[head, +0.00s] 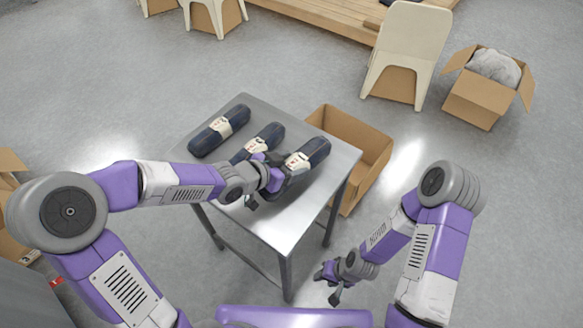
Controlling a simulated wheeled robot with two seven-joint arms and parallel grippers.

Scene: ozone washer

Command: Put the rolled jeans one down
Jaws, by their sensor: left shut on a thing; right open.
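Three dark blue rolled jeans with pale bands are at the steel table (270,217). One rolled jeans (219,131) lies at the table's far left. A second rolled jeans (266,138) lies in the middle, partly hidden by my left arm. The third rolled jeans (312,152) is at the right side, with my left gripper (279,184) shut on its near end. I cannot tell whether this roll touches the tabletop. My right gripper (328,284) is open and empty, low beside the table's near right side.
An open empty cardboard box (357,143) stands on the floor just behind and right of the table. A pale chair (409,48) and a box with grey cloth (484,95) are farther back right. The table's near part is clear.

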